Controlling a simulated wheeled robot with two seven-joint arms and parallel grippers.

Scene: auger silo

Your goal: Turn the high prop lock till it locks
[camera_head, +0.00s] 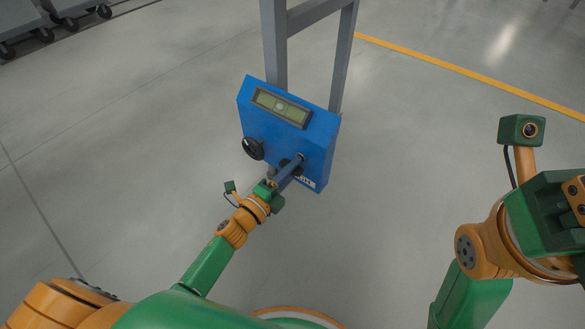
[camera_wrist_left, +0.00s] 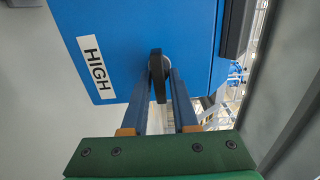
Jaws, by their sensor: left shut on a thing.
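The high prop lock is a black handle (camera_wrist_left: 158,76) on the face of a blue box (camera_head: 318,143). A white label reading HIGH (camera_wrist_left: 94,68) is beside it in the left wrist view. My left gripper (camera_head: 291,168) is at the lower part of the box face, its two blue fingers on either side of the black handle and shut on it. The fingers partly hide the handle in the head view. My right gripper (camera_head: 550,212) is only partly in the head view at the right edge, far from the box; its fingertips do not show.
A second black round knob (camera_head: 252,149) is on the box, left of my left gripper. A greenish window (camera_head: 281,107) is above. A grey frame (camera_head: 273,45) stands behind the box. Carts (camera_head: 75,12) are at the far left. The floor around is clear.

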